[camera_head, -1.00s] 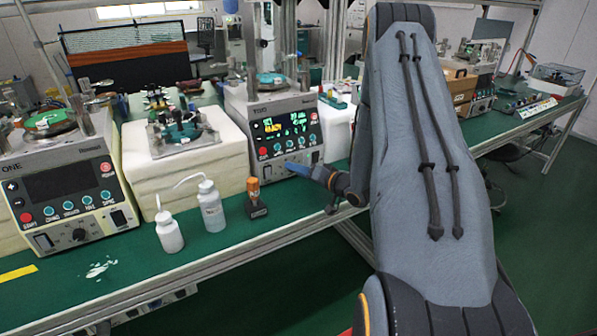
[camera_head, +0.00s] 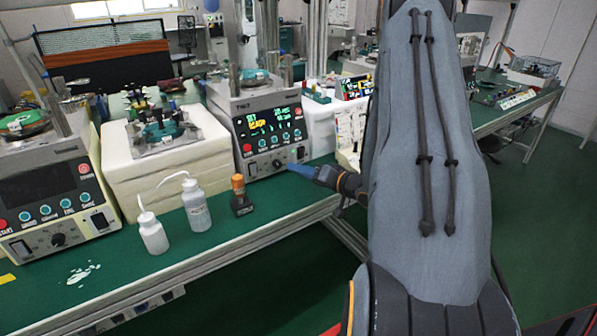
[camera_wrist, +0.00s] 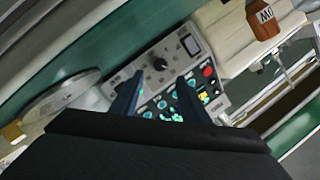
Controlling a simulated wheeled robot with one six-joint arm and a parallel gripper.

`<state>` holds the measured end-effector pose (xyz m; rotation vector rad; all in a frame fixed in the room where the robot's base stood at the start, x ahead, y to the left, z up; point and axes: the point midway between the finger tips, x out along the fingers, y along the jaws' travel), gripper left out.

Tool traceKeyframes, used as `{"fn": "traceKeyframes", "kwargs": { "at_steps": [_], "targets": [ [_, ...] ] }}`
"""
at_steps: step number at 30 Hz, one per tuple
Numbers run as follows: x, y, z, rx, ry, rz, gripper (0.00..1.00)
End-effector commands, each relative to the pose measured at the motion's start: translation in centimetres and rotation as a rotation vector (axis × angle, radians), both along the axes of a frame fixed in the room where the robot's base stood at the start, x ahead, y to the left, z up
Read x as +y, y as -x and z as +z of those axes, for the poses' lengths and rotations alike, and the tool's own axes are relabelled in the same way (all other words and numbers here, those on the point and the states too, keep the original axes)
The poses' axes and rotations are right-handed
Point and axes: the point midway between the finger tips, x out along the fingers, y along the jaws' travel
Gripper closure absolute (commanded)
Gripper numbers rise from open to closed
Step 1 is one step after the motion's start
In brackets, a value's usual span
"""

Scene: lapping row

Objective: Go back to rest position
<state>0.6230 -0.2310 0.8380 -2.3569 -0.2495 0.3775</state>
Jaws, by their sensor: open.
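My gripper (camera_head: 298,169) shows in the head view as blue fingers beside the lower right of the front panel of the middle lapping machine (camera_head: 262,163). In the wrist view my gripper (camera_wrist: 158,92) is open, with its two dark fingers apart and nothing held between them. The machine's panel (camera_wrist: 140,72), with a black knob, several teal buttons and a red button, lies beyond the fingers. I cannot tell whether a fingertip touches the panel. My grey arm hides part of the bench on the right in the head view.
A second machine (camera_head: 50,195) is at left, beside a foam block (camera_head: 160,180). The green floor (camera_head: 235,300) in front is clear.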

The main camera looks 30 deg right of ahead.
Motion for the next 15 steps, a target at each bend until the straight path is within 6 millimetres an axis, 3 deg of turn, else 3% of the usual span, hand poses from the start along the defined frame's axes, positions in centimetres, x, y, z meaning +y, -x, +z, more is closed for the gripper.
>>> {"fn": "traceKeyframes", "kwargs": {
  "at_steps": [11, 15],
  "targets": [
    [-0.01, -0.02, 0.0, 0.0, 0.0, 0.0, 0.58],
    [0.8, -0.94, 0.31, 0.051, 0.08, -0.011, 0.58]
  ]
}}
